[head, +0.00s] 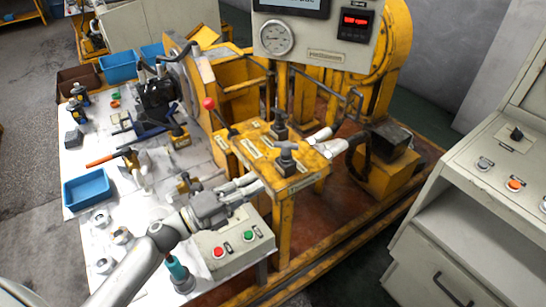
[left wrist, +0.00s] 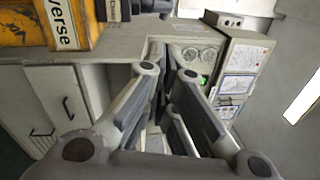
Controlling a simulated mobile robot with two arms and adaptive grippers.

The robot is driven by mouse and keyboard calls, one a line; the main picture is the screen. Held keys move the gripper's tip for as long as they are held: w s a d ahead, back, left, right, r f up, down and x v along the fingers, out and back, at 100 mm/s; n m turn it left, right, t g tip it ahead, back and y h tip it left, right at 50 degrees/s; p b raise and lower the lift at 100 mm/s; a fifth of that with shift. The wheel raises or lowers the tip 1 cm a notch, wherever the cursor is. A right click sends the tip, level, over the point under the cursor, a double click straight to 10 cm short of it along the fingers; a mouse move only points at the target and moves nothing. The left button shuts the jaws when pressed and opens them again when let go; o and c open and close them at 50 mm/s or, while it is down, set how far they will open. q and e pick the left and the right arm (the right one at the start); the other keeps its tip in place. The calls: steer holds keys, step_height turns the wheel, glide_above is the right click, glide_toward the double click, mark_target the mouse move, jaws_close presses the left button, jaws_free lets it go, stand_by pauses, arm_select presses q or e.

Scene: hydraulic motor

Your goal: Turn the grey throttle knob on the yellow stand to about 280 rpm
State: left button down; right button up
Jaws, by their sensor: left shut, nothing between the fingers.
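The yellow stand (head: 309,181) is mid-picture in the head view. Two grey T-shaped knobs stand on its top: a near one (head: 287,156) and a far one (head: 280,128). Their labels are too small to read, so I cannot tell which is the throttle. My left gripper (head: 258,184) is shut and empty, left of and below the near knob, apart from it. In the left wrist view its fingers (left wrist: 168,50) come together. The stand's corner (left wrist: 20,28), with a label ending "verse", shows at upper left there. My right gripper is not in view.
A red digital meter (head: 355,21), too small to read, and a round gauge (head: 276,37) are on the panel above. A red-knobbed lever (head: 210,103) rises left of the stand. A button box (head: 236,249) sits below my gripper. A grey console (head: 480,190) stands right.

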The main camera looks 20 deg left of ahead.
mark_target(286, 151)
arm_select(q)
steer(key=w+d, duration=0.1)
steer(key=w, duration=0.1)
steer(key=w+d+r+p, duration=0.1)
steer(key=w, duration=0.2)
steer(key=w+d+p, duration=0.1)
steer(key=w, duration=0.1)
steer(key=shift+w+d+r, duration=0.15)
steer(key=shift+w+r, duration=0.05)
steer(key=shift+r, duration=0.1)
steer(key=shift+w, duration=0.5)
steer(key=shift+w+a+f+m+g+h+b, duration=0.1)
steer(key=shift+w+a+m+g+h+b, duration=0.4)
steer(key=shift+m+g+h+b, duration=0.5)
steer(key=shift+w+b, duration=0.15)
steer(key=shift+b, duration=0.4)
steer(key=shift+r+g+h, duration=0.2)
steer(key=shift+g+h, duration=0.1)
